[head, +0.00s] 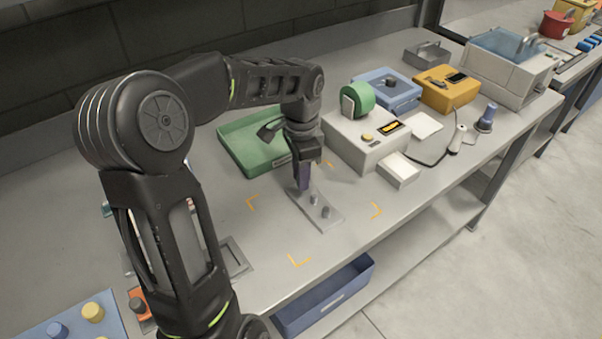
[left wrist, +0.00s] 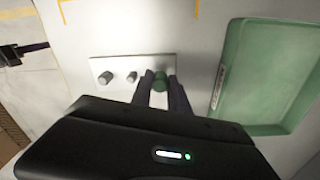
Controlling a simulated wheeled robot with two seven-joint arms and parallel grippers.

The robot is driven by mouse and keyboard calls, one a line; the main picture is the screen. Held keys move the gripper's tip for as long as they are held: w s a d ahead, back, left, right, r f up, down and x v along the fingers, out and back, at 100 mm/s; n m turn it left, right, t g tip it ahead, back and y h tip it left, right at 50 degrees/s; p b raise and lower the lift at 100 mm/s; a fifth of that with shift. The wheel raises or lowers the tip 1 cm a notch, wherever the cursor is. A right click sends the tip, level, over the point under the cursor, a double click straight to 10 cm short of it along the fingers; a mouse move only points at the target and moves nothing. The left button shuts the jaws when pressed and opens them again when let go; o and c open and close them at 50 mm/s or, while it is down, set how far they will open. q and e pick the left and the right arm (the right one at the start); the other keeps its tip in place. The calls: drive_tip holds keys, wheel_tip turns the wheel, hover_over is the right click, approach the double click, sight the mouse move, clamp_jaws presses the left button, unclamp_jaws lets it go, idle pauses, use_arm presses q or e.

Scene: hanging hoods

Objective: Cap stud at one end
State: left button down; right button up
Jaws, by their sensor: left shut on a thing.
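A flat grey plate (head: 331,220) with upright studs lies on the bench between orange corner marks. Two bare grey studs show in the head view, a middle one (head: 313,198) and a near-end one (head: 325,212). In the left wrist view the plate (left wrist: 118,64) carries these two studs on the left. My left gripper (head: 303,187) points down over the plate's far end. In the left wrist view its fingers (left wrist: 160,88) are shut on a small green cap (left wrist: 160,76) at that end. Whether the cap is seated on a stud or just above it cannot be told.
A green tray (head: 232,126) lies behind the gripper. A white box device (head: 365,150) with a green tape roll (head: 362,97) stands to the right. A blue bin (head: 325,300) sits below the bench's front edge. The bench around the plate's near end is clear.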

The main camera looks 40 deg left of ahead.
use_arm(q)
drive_tip(key=shift+f+b, duration=0.5)
drive_tip(key=shift+f, duration=0.45)
idle(0.4)
drive_tip(key=c, duration=1.2)
unclamp_jaws()
drive_tip(key=shift+r, duration=0.1)
wheel_tip(320, 180, up, 8)
drive_tip(key=shift+f, duration=0.1)
drive_tip(key=shift+f, duration=0.1)
